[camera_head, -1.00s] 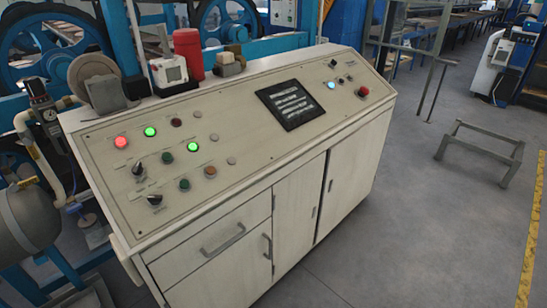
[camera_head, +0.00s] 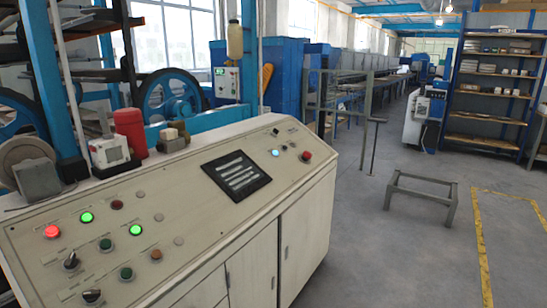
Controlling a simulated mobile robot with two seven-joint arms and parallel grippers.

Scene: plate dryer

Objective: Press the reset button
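A beige control console (camera_head: 215,225) with a sloped top fills the lower left. On the left of its panel are a lit red button (camera_head: 52,231), two lit green buttons (camera_head: 87,217), dark green buttons (camera_head: 126,273), an orange-brown button (camera_head: 156,254) and black rotary knobs (camera_head: 71,262). On its right end are a lit blue-white button (camera_head: 276,153) and a red button (camera_head: 307,156). The labels are too small to read, so I cannot tell which is the reset button. Neither of my grippers is in view.
A red canister (camera_head: 131,131) and a white device (camera_head: 109,152) stand on the console's back ledge. A low metal frame (camera_head: 421,193) stands on the floor to the right. Grey floor (camera_head: 370,260) is clear in front. Shelves (camera_head: 497,85) stand at the back right.

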